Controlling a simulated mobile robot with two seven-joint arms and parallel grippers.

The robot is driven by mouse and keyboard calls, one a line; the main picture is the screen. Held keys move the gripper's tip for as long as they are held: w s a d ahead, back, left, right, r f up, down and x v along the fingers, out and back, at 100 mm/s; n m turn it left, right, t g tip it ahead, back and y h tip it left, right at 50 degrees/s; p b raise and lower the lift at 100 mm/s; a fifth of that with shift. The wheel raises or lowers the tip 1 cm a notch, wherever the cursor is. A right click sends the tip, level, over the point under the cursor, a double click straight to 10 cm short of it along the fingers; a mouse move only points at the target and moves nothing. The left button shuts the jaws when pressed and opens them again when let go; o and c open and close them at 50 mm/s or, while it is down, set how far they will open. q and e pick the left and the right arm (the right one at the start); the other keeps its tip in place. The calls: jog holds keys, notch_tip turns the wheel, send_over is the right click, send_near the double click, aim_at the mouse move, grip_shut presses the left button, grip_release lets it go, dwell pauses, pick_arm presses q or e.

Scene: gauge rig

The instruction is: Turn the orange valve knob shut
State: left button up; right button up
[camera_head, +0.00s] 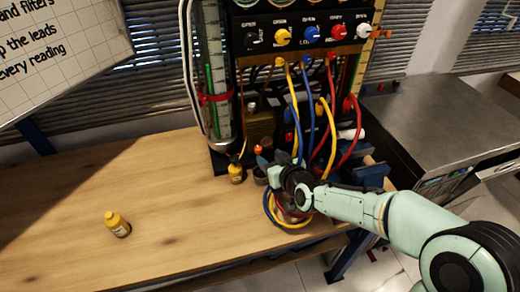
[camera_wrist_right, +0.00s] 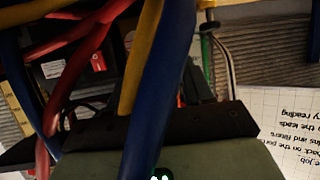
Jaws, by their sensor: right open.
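A row of round valve knobs runs across the top of the gauge rig (camera_head: 262,75) in the head view. The yellow-orange knob (camera_head: 283,37) sits second from the left, between a black knob (camera_head: 252,40) and a blue one (camera_head: 311,34). Each has a label above it; I cannot clearly read its pointer. My right gripper (camera_head: 271,166) is open, low in front of the rig, well below the knobs and beside hanging leads. In the right wrist view, blue, yellow and red leads (camera_wrist_right: 163,80) cross close in front of the gripper. My left gripper is out of view.
Looped leads (camera_head: 296,95) hang from the rig to the bench. A metal-topped cabinet (camera_head: 450,110) stands right.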

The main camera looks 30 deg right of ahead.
aim_at(258, 148)
jog(key=x, duration=0.8)
grip_shut()
